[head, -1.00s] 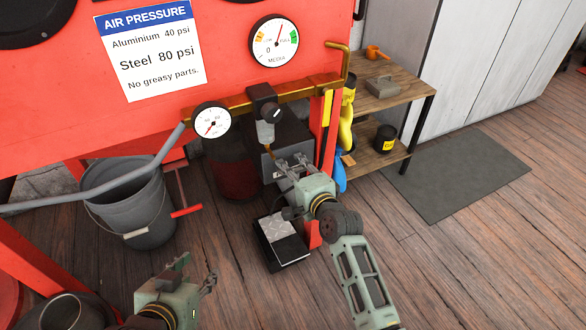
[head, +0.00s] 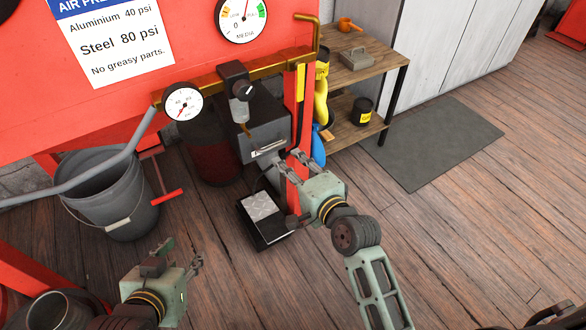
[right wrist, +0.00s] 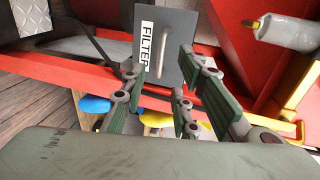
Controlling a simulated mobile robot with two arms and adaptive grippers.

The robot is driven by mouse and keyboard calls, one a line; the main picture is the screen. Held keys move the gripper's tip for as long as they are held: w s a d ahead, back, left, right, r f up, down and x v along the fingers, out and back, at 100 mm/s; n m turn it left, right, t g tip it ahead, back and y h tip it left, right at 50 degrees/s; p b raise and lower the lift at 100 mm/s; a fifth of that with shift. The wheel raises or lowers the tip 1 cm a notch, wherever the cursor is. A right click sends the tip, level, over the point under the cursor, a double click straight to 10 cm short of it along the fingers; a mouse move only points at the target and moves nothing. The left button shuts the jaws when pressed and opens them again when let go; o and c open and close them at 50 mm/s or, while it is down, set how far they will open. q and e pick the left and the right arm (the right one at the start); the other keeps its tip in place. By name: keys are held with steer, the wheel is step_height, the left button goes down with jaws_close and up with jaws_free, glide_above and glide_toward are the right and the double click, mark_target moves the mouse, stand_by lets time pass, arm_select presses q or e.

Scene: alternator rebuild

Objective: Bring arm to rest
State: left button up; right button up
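My right gripper (head: 287,163) is in front of the red cabinet's post, at the lower right of the dark grey filter box (head: 268,130). In the right wrist view its green-padded fingers (right wrist: 165,90) stand apart with nothing between them. The box with its "FILTER" label (right wrist: 165,45) shows beyond the fingers. My left gripper (head: 194,264) is low at the left over the wooden floor, apart from the bucket. Its fingers are small and seen from the side, so their opening is unclear. I see nothing held in it.
The red cabinet (head: 40,125) carries gauges and a brass pipe. A grey bucket (head: 95,190) stands at left, and a black foot pedal (head: 265,222) lies below the filter box. A wooden shelf (head: 375,75) stands behind, beside a grey mat (head: 430,140). The floor at right is mostly clear.

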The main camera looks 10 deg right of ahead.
steer(key=shift+s+d+r, duration=0.1)
steer(key=shift+s, duration=0.3)
